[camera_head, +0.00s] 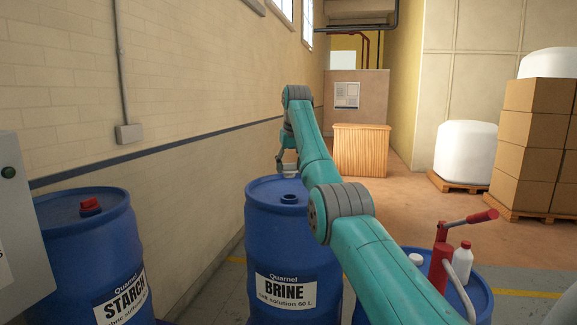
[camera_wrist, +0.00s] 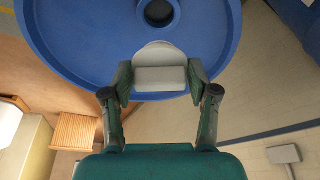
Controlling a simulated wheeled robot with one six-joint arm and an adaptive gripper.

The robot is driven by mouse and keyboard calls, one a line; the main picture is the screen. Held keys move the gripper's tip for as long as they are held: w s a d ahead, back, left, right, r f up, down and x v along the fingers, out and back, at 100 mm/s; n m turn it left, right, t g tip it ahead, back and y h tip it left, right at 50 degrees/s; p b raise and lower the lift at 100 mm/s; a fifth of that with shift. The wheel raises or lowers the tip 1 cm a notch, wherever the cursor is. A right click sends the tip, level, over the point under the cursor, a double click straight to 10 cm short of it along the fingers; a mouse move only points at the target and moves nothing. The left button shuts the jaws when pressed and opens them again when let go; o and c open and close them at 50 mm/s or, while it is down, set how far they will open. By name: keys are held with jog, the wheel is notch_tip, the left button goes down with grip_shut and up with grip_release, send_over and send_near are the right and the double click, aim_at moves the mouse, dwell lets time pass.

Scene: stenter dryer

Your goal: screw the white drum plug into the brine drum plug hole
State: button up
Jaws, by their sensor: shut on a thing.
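The blue brine drum (camera_head: 293,238) stands upright in the middle of the head view, with its BRINE label facing me. Its dark plug hole (camera_head: 289,198) is uncovered on the lid; the hole (camera_wrist: 158,12) also shows at the top of the wrist view. My gripper (camera_head: 286,168) is over the far part of the drum lid. In the wrist view my gripper (camera_wrist: 160,80) is shut on the white drum plug (camera_wrist: 160,76), one finger at each side. The plug is apart from the hole, off to one side of it. Its underside is hidden.
A blue starch drum (camera_head: 85,250) with a red plug (camera_head: 90,206) stands at left. At right, a drum (camera_head: 478,291) carries a red pump (camera_head: 440,270), a white bottle (camera_head: 462,262) and a small white item (camera_head: 416,259). The wall (camera_head: 200,110) runs close behind the drums.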

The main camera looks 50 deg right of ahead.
jog(key=shift+s+a+f, duration=0.1)
jog(key=shift+f, duration=2.75)
jog(key=shift+f, duration=1.1)
jog(key=o, duration=1.3)
notch_tip(320, 180, up, 10)
jog(key=shift+o, duration=0.2)
